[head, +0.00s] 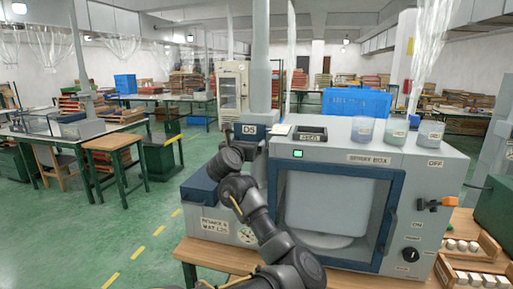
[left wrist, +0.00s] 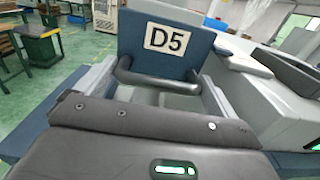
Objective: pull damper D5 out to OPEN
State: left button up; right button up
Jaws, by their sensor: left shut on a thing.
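Damper D5 is a blue plate with a white D5 label (head: 249,129), on the grey duct at the left of the spray box (head: 370,160). In the left wrist view the D5 plate (left wrist: 165,38) stands upright straight ahead, with a dark bar handle (left wrist: 165,82) across its lower part. My left gripper (head: 246,146) is at the front of the damper in the head view. In the left wrist view its fingers (left wrist: 158,95) reach to the handle and are shut on it. The exact contact is partly hidden. My right gripper is in neither view.
Cups (head: 362,129) and a blue crate (head: 356,102) are on and behind the spray box top. An orange-tipped switch (head: 449,201) is at its right. Open green floor lies left.

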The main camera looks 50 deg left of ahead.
pick_arm(q)
jog(key=shift+f, duration=0.25)
jog(key=o, duration=1)
jog(key=shift+s, duration=0.15)
jog(key=shift+o, duration=0.2)
jog(key=shift+s+r, duration=0.1)
jog(key=shift+r, duration=0.05)
jog(key=b+v, duration=0.1)
jog(key=v, duration=1)
jog(key=shift+b, duration=0.3)
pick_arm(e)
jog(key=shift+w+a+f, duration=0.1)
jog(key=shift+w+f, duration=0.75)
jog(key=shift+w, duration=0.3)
